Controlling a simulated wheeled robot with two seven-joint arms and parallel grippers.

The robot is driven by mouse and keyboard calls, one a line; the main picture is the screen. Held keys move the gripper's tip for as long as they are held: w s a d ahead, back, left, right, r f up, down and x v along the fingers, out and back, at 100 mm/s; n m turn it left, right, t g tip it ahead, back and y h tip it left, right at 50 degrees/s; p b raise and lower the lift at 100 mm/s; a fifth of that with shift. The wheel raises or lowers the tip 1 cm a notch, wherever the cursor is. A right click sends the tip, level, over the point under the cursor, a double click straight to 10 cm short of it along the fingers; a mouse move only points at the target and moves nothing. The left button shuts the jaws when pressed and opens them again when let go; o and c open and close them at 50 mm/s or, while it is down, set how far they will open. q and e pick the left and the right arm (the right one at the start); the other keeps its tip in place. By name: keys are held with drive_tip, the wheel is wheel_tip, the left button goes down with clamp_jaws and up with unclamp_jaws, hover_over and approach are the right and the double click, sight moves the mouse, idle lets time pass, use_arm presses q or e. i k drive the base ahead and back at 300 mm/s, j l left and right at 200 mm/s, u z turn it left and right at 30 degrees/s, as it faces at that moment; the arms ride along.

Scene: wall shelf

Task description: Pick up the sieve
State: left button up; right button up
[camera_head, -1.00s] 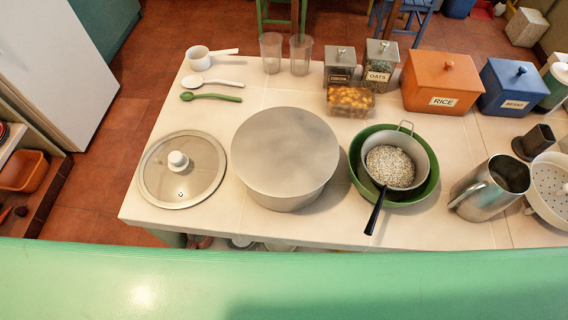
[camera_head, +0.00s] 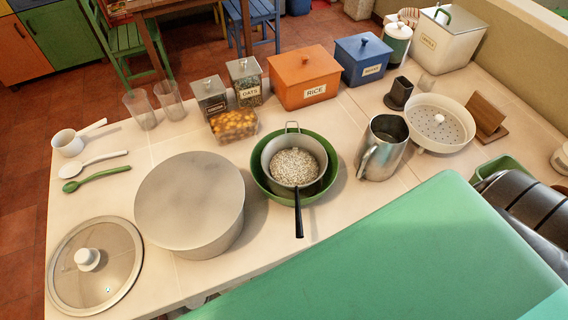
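The sieve (camera_head: 268,157) sits inside a green bowl (camera_head: 252,176) on the white counter, right of the large grey pot. It holds pale grains (camera_head: 294,167). Its black handle (camera_head: 299,216) points toward the near edge and overhangs the bowl's rim. A small wire loop stands at its far side. Neither of my grippers shows in the head view, and nothing visible touches the sieve.
A grey pot (camera_head: 190,203) and a glass lid (camera_head: 66,262) are at left. A metal pitcher (camera_head: 386,150) and a white colander (camera_head: 463,127) stand at right. Orange (camera_head: 304,78) and blue (camera_head: 362,60) boxes line the back. A green surface (camera_head: 420,255) covers the near right.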

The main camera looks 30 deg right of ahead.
sight(295, 161)
drive_tip(key=z, duration=1)
